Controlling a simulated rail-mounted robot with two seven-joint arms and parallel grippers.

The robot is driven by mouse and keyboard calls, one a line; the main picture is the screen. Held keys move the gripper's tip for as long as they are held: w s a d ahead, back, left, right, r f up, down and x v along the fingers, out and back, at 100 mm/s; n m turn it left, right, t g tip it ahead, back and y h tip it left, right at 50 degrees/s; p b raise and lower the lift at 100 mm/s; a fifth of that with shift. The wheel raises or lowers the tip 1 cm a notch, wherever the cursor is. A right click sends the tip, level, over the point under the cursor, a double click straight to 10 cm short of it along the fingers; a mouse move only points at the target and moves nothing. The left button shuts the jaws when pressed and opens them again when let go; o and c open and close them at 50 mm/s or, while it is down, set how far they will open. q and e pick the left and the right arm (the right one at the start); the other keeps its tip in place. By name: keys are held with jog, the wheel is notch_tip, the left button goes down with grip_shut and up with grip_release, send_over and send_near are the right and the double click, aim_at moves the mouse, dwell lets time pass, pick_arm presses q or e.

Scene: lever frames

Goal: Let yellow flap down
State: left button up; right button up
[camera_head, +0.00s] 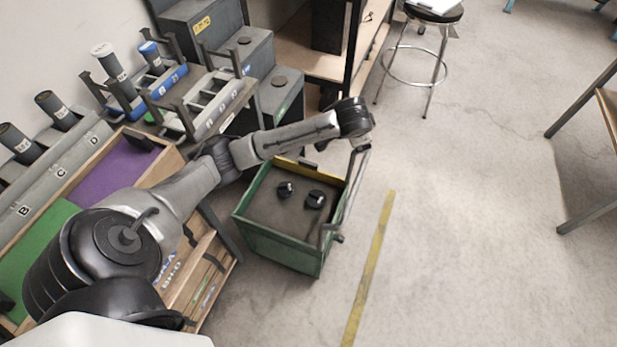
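A green open-topped cart (281,247) stands on the floor at the centre. A yellow panel (331,177), which looks like the yellow flap, runs along its far side, partly hidden under my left arm. I cannot tell whether it is raised or lowered. My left arm reaches in from the left over the cart. My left gripper (362,145) is at the cart's far right corner, close to the panel's right end and a grey bar. Its fingers are too small and hidden to read, and contact is unclear. My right gripper is not in view.
Two black round objects (300,194) lie inside the cart. A wooden bench with purple (112,172) and green panels stands at left, with grey racks behind. A stool (420,50) stands at the back. A yellow floor line (370,265) runs right of the cart; floor beyond is clear.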

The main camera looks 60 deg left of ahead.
pick_arm(q)
jog(key=a+f+n+g+b, duration=0.3)
jog(key=a+f+b, duration=0.1)
jog(key=a+f, duration=0.55)
jog(key=n+g+h, duration=0.3)
jog(key=n+h, duration=0.1)
jog(key=n, duration=0.3)
send_over(308, 162)
notch_tip(308, 162, down, 7)
jog(key=shift+n, duration=0.3)
notch_tip(308, 162, down, 14)
jog(key=b, duration=0.8)
jog(key=shift+d+r, duration=0.1)
jog(key=shift+r, duration=0.05)
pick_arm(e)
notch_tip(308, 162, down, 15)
pick_arm(q)
jog(key=shift+c, duration=0.4)
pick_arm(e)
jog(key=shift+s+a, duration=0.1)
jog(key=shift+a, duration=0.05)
